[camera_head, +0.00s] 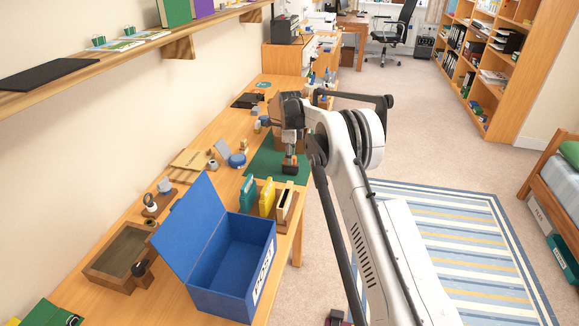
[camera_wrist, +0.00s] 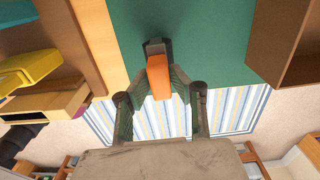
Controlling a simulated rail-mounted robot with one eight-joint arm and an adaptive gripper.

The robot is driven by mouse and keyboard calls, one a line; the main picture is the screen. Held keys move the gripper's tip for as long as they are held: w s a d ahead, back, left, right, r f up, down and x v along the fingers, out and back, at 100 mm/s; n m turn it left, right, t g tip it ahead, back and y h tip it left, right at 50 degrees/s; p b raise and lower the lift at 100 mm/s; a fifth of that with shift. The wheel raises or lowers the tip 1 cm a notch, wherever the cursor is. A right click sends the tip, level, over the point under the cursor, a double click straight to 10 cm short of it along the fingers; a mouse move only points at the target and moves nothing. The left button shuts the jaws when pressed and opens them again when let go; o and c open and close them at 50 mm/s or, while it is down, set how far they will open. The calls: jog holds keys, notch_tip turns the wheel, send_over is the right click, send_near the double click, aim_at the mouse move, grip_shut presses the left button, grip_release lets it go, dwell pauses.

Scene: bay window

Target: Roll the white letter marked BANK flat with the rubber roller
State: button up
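My gripper (camera_wrist: 159,82) has its fingers closed on both sides of an orange handle in the wrist view. The handle (camera_wrist: 158,72) has a dark grey end (camera_wrist: 155,47) and looks like the rubber roller. It is over the green mat (camera_wrist: 200,25). In the head view my gripper (camera_head: 290,152) points down over the green mat (camera_head: 262,163), with the dark end of the roller (camera_head: 290,168) under it. I cannot tell whether the roller touches the mat. I cannot make out a white letter marked BANK in either view; part of the mat is hidden by my arm.
An open blue POST box (camera_head: 232,262) stands in front of the mat. Yellow and green upright holders (camera_head: 267,197) stand between. A wooden tray (camera_head: 112,262) and a pale board (camera_head: 188,160) lie left. A wooden box (camera_wrist: 288,40) borders the mat in the wrist view.

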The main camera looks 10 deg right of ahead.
jog(key=shift+r, duration=0.1)
grip_shut()
jog(key=shift+r+p, duration=0.65)
jog(key=shift+r, duration=2.25)
jog(key=shift+r, duration=0.1)
